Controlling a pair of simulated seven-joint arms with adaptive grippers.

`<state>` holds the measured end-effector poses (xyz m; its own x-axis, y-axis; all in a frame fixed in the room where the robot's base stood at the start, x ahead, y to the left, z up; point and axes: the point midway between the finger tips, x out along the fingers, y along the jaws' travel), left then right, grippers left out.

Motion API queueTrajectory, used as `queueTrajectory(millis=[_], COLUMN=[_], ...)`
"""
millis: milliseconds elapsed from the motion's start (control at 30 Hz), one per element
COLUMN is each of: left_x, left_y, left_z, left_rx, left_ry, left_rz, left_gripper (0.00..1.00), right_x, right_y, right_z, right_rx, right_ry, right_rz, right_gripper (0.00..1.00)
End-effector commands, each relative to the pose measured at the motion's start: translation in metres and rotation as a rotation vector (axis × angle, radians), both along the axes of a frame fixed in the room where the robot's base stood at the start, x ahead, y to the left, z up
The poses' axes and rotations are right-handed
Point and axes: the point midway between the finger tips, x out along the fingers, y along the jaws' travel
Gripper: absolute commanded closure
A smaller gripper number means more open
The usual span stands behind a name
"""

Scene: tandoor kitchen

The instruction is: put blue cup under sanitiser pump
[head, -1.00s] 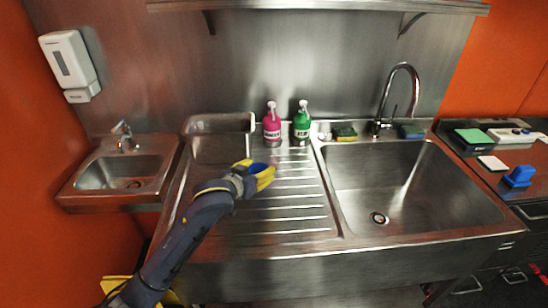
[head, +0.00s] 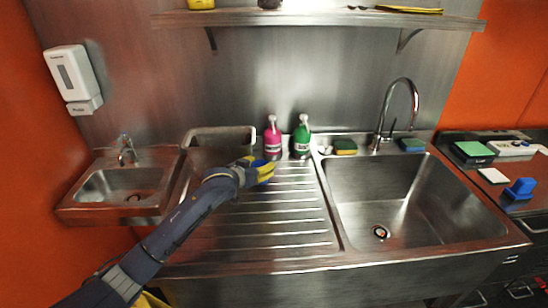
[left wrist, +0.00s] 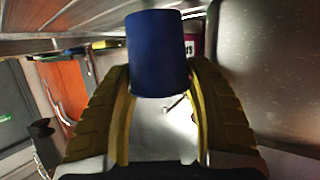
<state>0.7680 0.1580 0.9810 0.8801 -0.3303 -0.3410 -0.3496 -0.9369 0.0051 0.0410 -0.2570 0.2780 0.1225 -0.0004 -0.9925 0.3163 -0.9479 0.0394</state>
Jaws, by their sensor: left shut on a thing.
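My left gripper (head: 264,172) is shut on the blue cup (left wrist: 157,55), its yellow fingers on either side of it. It holds the cup over the back of the ribbed drainboard, just in front of a pink pump bottle (head: 273,140). In the head view the fingers mostly hide the cup. A green pump bottle (head: 302,138) stands to the right of the pink one. Both have pale pump heads and white labels, too small for me to read surely. In the left wrist view part of the pink bottle (left wrist: 194,35) shows behind the cup. My right gripper is not in view.
The large sink (head: 410,205) lies right of the drainboard (head: 290,215), with a curved tap (head: 413,95) and sponges behind. A wall dispenser (head: 73,75) hangs above the small hand basin (head: 120,185). A shelf (head: 310,18) runs above the bottles.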

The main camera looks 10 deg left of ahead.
Motion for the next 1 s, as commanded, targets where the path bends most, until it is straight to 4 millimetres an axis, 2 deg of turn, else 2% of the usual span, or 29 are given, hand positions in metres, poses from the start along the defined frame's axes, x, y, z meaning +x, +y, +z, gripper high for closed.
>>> queueTrajectory(millis=[100, 300, 567, 900, 1000], left_x=[0.024, 0.049, 0.06, 0.095, 0.094], left_y=[-0.009, -0.019, -0.023, -0.036, -0.035], left_z=[0.001, 0.0, 0.0, 0.001, -0.011], left_rx=[0.0, 0.001, 0.0, 0.0, 0.002], left_ry=[0.0, 0.0, 0.0, 0.0, 0.002], left_rz=[0.001, 0.0, 0.0, 0.001, 0.001], left_gripper=[0.75, 0.75, 0.75, 0.75, 0.75], right_x=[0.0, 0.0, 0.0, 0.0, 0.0], right_y=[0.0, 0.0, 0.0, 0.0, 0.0], right_z=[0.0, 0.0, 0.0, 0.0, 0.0], right_rx=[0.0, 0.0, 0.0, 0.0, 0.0], right_ry=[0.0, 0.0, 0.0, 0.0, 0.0], right_rz=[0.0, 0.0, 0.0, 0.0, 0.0], right_gripper=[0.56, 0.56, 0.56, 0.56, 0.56])
